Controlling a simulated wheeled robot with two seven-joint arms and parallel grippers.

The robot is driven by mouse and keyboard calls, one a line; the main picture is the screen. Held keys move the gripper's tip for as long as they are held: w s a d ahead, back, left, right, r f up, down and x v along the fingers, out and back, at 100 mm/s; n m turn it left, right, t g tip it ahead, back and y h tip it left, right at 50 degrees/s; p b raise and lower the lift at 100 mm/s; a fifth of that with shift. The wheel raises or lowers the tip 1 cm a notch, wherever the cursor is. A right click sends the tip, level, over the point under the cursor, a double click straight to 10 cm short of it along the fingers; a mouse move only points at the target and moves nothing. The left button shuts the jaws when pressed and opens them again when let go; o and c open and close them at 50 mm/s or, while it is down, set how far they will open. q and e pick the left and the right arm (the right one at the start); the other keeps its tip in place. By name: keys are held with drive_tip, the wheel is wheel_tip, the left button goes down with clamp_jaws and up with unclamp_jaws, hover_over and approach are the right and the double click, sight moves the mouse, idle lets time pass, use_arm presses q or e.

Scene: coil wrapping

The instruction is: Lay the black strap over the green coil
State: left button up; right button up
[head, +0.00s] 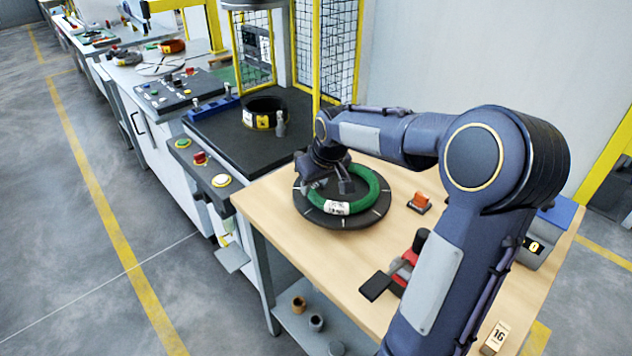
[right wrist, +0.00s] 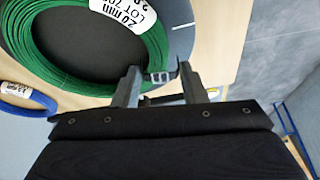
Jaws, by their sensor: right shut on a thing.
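The green coil (head: 374,190) lies flat on a round black turntable (head: 340,217) on the wooden table. It carries a white label and also shows in the right wrist view (right wrist: 48,72). My right gripper (head: 330,186) is at the coil's left side, low over the turntable. In the right wrist view its fingers (right wrist: 159,82) are shut on a small dark piece, apparently the black strap (right wrist: 159,76), beside the coil's outer edge. How far the strap extends, and whether any of it touches the coil, I cannot tell. My left gripper is not in view.
An orange-topped item (head: 419,201) and a red-and-black tool (head: 402,268) stand on the table right of the turntable. A blue coil (right wrist: 28,98) shows in the right wrist view. A button panel (head: 208,168) borders the table's left side.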

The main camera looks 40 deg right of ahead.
drive_tip(key=shift+f+b, duration=0.8)
drive_tip(key=shift+f, duration=0.3)
drive_tip(key=o, duration=1)
drive_tip(key=v, duration=0.8)
drive_tip(key=shift+f, duration=0.1)
